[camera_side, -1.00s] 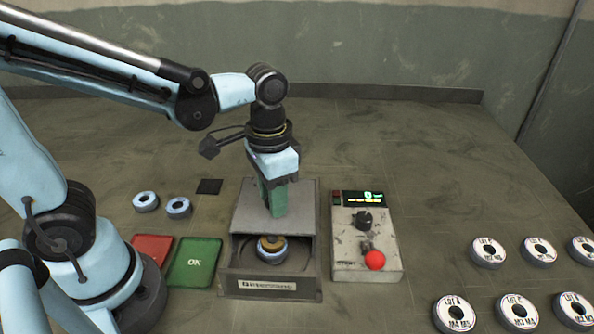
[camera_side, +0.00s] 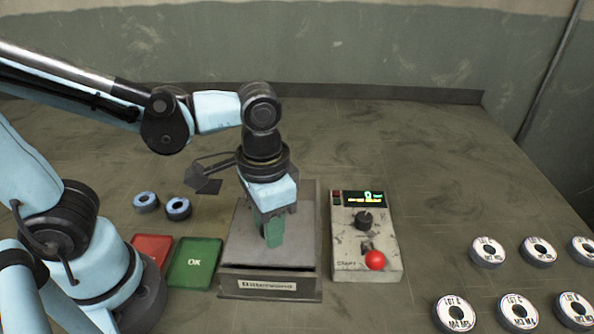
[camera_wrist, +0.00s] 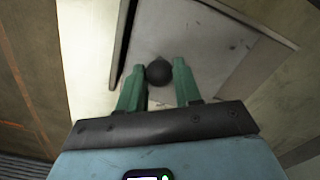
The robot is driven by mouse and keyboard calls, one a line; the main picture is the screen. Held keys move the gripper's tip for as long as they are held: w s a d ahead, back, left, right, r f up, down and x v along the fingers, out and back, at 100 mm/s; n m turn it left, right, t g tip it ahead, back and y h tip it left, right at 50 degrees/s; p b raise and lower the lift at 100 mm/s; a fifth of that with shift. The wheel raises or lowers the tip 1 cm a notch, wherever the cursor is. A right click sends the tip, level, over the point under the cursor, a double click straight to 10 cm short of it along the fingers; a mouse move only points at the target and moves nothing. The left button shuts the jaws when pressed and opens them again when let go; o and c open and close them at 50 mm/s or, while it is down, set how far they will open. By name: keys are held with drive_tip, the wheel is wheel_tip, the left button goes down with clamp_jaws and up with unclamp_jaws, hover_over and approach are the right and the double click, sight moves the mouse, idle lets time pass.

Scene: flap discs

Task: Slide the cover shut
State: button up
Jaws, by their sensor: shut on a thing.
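The cover (camera_side: 302,243) is a flat grey plate on top of the grey box (camera_side: 228,285). In the side view it spans the opening nearly to the front wall, and the inside of the box is hidden. In the wrist view the cover (camera_wrist: 225,60) has a round dark knob (camera_wrist: 159,72). My gripper (camera_side: 273,240) points down onto the cover. Its green fingers (camera_wrist: 160,83) stand on both sides of the knob and are shut on it.
A control box (camera_side: 350,235) with a dark dial and a red button (camera_side: 375,260) stands to the right. A green OK tray (camera_side: 195,275) and a red tray (camera_side: 150,247) lie to the left. Two flap discs (camera_side: 178,208) lie behind them. Several labelled discs (camera_side: 488,252) sit at far right.

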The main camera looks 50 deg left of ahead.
drive_tip(key=o, duration=0.8)
drive_tip(key=shift+s+d, duration=0.1)
drive_tip(key=shift+d, duration=0.05)
drive_tip(key=shift+r, duration=4)
